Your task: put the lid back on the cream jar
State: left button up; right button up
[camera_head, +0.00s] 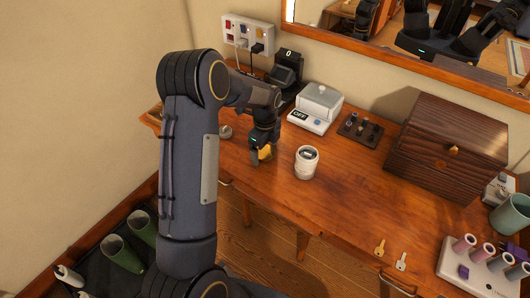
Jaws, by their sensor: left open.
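A small white jar (307,163) stands upright on the wooden dresser top, with a dark patch on its upper face; I take it for the cream jar. My left gripper (262,156) points down just left of the jar, apart from it and close to the dresser top. Its jaws are open, and something yellow shows at the fingertips; I cannot tell if it is part of the fingers or a separate thing. A small grey round object (226,132) lies further left, beside my arm; I cannot tell if it is the lid. My right gripper is not directly in view.
Behind the jar are a white scale-like box (312,118) and a small dark rack (360,130). A dark wooden chest (447,150) stands at the right. The dresser top (350,200) right of the jar is clear.

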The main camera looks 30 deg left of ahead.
aim_at(265, 153)
pick_arm(q)
jog(key=c, duration=1.1)
jog(key=shift+o, duration=0.2)
jog(key=shift+r, duration=0.1)
jog(key=shift+r, duration=0.6)
jog(key=r, duration=0.2)
jog(key=shift+s+d+r, duration=0.1)
jog(key=shift+s+r, duration=0.15)
jog(key=shift+r, duration=0.1)
jog(key=s+d+r+b, duration=0.1)
jog(key=s+d+r, duration=0.3)
jog(key=s+r, duration=0.5)
jog(key=s, duration=0.3)
jog(key=shift+s+d, duration=0.3)
jog(key=shift+d, duration=0.05)
